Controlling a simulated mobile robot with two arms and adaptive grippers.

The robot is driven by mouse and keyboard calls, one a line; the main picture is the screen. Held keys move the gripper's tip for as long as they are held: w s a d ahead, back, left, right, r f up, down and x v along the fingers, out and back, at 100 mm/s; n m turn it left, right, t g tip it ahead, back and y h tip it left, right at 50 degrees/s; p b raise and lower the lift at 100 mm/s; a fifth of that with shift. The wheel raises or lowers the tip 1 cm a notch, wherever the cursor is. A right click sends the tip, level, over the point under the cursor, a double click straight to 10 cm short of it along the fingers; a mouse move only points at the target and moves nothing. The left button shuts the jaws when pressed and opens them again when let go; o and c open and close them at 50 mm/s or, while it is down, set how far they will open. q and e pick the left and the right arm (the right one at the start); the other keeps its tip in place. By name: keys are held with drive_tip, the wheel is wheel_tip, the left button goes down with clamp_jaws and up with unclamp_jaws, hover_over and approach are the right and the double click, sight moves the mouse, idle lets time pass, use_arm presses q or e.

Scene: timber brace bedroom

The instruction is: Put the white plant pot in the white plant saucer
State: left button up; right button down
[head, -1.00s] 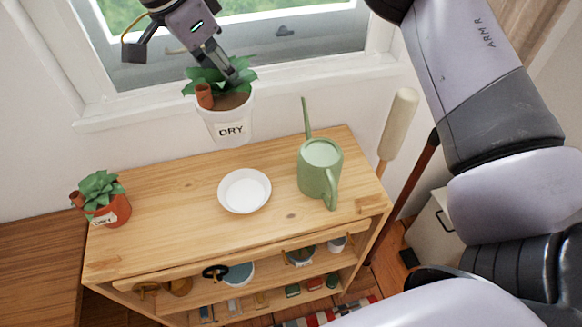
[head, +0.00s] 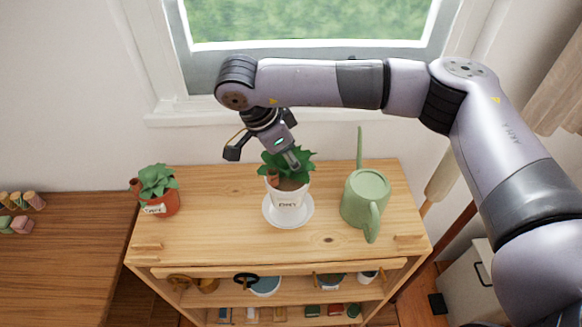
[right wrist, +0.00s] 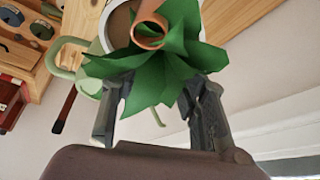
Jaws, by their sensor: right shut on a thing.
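The white plant pot (head: 288,198), marked with dark lettering, holds a green leafy plant and a small terracotta piece. It looks upright over the middle of the white plant saucer (head: 289,222) on the wooden shelf top. I cannot tell whether its base touches the saucer. My right gripper (head: 293,162) reaches down from above, shut on the pot at its rim. In the right wrist view, leaves hide the finger contact of the gripper (right wrist: 158,105), and part of the pot's rim (right wrist: 104,32) shows. My left gripper is not in view.
A green watering can (head: 365,197) stands close to the right of the saucer. A terracotta pot with a plant (head: 162,203) stands at the shelf top's left end. Bare wood lies between it and the saucer. A window (head: 310,25) is behind.

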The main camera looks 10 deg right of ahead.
sight(291, 171)
wheel_tip(291, 171, down, 4)
drive_tip(key=shift+r+p, duration=0.15)
drive_tip(key=shift+p, duration=0.35)
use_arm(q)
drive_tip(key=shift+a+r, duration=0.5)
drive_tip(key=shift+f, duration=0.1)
use_arm(e)
drive_tip(key=shift+f, duration=0.25)
drive_tip(key=c, duration=1.4)
unclamp_jaws()
drive_tip(key=shift+f+b, duration=0.1)
drive_tip(key=shift+b, duration=0.2)
drive_tip(key=shift+c, duration=0.2)
drive_tip(key=o, duration=0.5)
